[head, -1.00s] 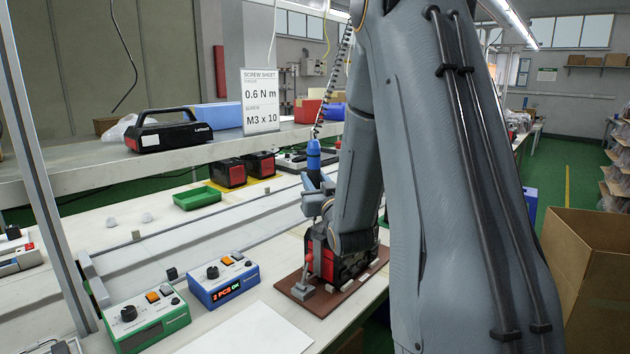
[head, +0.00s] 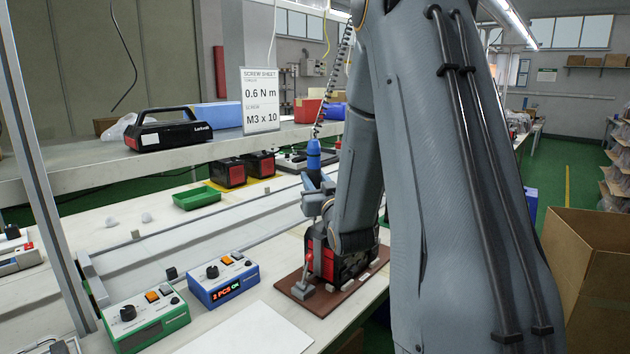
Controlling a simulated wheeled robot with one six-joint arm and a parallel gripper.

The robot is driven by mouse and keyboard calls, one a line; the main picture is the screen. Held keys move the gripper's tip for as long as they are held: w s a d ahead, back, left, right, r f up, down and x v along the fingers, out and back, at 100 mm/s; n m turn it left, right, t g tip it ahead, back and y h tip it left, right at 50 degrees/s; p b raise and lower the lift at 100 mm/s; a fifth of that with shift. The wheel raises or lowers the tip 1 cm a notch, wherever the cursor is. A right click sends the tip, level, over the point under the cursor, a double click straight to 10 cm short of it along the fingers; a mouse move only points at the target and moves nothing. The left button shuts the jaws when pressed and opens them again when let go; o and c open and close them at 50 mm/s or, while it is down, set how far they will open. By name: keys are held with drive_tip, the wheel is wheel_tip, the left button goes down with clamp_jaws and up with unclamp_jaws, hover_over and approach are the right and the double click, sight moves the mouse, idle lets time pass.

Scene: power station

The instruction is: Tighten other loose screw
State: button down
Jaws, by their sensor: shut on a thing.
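My gripper (head: 317,190) is shut on a blue electric screwdriver (head: 314,155), which hangs upright from a black coiled cable. The screwdriver is above a red and black unit (head: 322,262) that stands on a brown board (head: 335,298). My arm hides much of the unit, and the screws and the driver's tip cannot be made out. A blue controller (head: 222,281) with a display that appears to read "2 PCS OK" stands left of the board. A screw sheet (head: 261,101) reads 0.6 N m and M3 x 10.
A green controller box (head: 144,322) stands at the front left. A green tray (head: 197,198) and two red and black units (head: 243,169) are farther back. A shelf (head: 60,168) runs above the bench's rear. A red-handled clamp (head: 305,280) stands at the board's left side.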

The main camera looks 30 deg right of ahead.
sight(316, 155)
drive_tip(key=shift+r+p, duration=2.25)
drive_tip(key=shift+r, duration=1.5)
drive_tip(key=shift+f, duration=0.15)
